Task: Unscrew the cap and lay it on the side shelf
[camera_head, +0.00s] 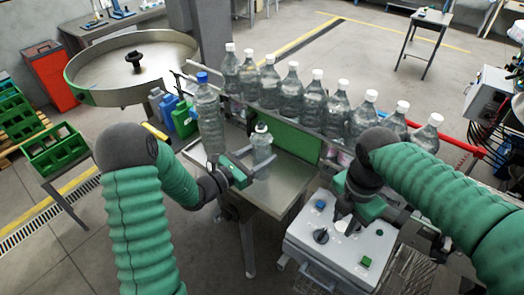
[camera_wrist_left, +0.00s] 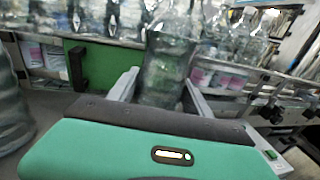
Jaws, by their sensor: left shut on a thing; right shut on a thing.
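A clear plastic bottle (camera_head: 262,152) stands upright over the steel table (camera_head: 281,190). My left gripper (camera_head: 254,164) is shut around its body. In the left wrist view the same bottle (camera_wrist_left: 166,70) sits between the two grey fingers (camera_wrist_left: 160,98). Its top is small in the head view, so I cannot tell whether a cap is on it. My right gripper (camera_head: 347,222) is well to the right of the bottle, low over the white control box (camera_head: 341,243). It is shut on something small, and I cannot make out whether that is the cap.
A row of clear bottles with white caps (camera_head: 313,97) stands along the conveyor behind the table. A tall blue-capped bottle (camera_head: 209,122) stands left of my left gripper. Blue and green jugs (camera_head: 183,120) are beside it. A round steel turntable (camera_head: 125,62) is at the back left.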

